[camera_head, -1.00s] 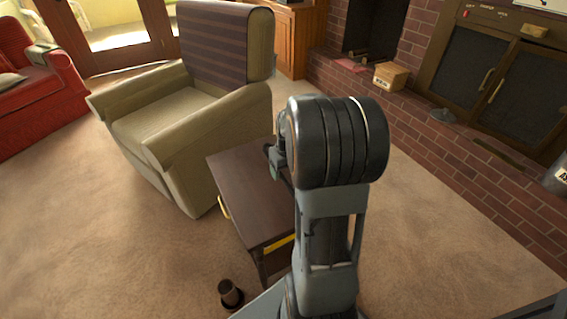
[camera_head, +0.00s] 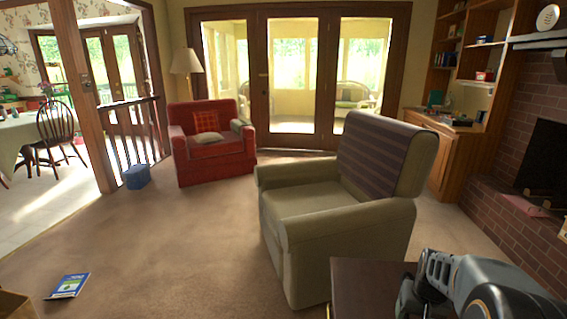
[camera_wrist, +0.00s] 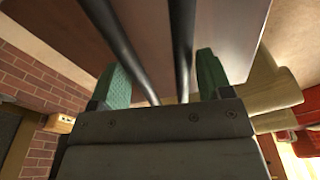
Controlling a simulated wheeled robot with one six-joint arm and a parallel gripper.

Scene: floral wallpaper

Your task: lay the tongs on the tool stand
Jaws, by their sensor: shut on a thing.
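Two dark, slim metal rods, which look like the arms of the tongs (camera_wrist: 182,50), run between the green finger pads of my gripper (camera_wrist: 162,80) in the wrist view. My gripper is shut on them, and their far ends pass out of the top of the picture. In the head view my arm is at the lower right, over the dark side table (camera_head: 365,290); the tongs cannot be made out there. I cannot pick out a tool stand in either view.
A beige armchair (camera_head: 310,205) stands just behind the side table. A brick hearth (camera_head: 490,210) is at the right, a red armchair (camera_head: 215,150) farther back. A blue box (camera_head: 137,176) and a booklet (camera_head: 69,286) are on the floor at left. Open carpet lies between.

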